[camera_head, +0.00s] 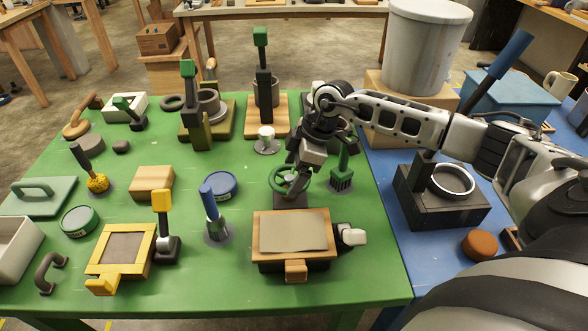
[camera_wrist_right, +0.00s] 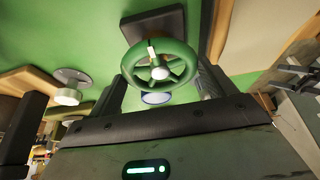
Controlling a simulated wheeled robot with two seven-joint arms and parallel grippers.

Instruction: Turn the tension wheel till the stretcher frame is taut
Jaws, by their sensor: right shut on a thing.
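The green spoked tension wheel (camera_head: 275,181) stands on a dark base behind a wooden stretcher frame (camera_head: 262,244) with a grey sheet across its top. My right gripper (camera_head: 293,178) reaches down to the wheel from above right and is shut on it, hiding part of the rim. In the right wrist view the wheel (camera_wrist_right: 128,66) lies between my fingers (camera_wrist_right: 160,80), with a pale hub and a small light mark on the upper rim. The sheet looks flat; its tension cannot be told. My left gripper is not in view.
A green brush-like tool (camera_head: 342,178) stands close right of the wheel. A blue-handled tool (camera_head: 212,205) stands to the left. A yellow frame (camera_head: 97,262) lies further left. A black fixture with a metal ring (camera_head: 440,208) stands on the blue table. Bare green surface lies between items.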

